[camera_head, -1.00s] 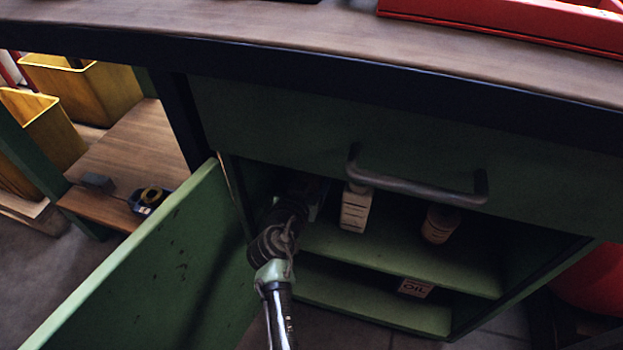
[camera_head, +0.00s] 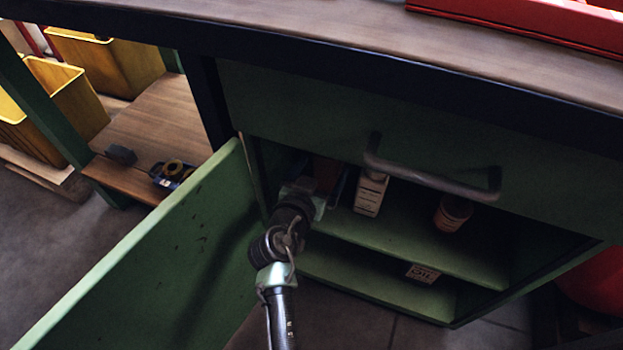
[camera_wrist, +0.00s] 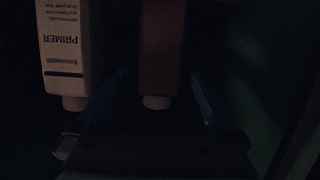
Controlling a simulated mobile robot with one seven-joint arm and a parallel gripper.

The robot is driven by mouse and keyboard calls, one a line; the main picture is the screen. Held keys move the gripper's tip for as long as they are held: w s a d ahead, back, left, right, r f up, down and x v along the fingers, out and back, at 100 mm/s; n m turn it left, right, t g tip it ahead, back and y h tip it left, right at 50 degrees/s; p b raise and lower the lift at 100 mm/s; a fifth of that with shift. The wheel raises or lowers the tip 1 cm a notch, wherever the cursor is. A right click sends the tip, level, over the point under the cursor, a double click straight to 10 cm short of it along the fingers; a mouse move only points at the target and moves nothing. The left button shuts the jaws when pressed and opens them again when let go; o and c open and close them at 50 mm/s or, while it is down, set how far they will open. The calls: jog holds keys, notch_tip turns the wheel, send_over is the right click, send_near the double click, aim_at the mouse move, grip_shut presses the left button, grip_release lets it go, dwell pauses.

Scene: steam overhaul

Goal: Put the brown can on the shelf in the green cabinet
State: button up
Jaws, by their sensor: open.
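The brown can (camera_wrist: 162,45) stands on the upper shelf (camera_head: 420,245) inside the green cabinet (camera_head: 300,105), near its left wall. In the head view the can (camera_head: 327,172) shows dimly behind my gripper (camera_head: 328,190), partly hidden by it. In the wrist view my gripper (camera_wrist: 158,92) is open. Its fingertips sit apart on either side of the pale cap end of the can, and the body of the can reaches beyond them. The picture is too dark to tell whether a finger touches it. The cabinet door (camera_head: 150,250) stands open on the left.
A white primer container (camera_head: 370,193) stands just right of the brown can, also in the wrist view (camera_wrist: 68,45). An orange-brown container (camera_head: 453,213) is further right. An oil container (camera_head: 423,273) is on the lower level. The drawer handle (camera_head: 435,183) juts out above the opening.

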jog(key=p+v, duration=0.1)
jog(key=v, duration=0.6)
jog(key=shift+p, duration=0.3)
jog(key=shift+s, duration=0.1)
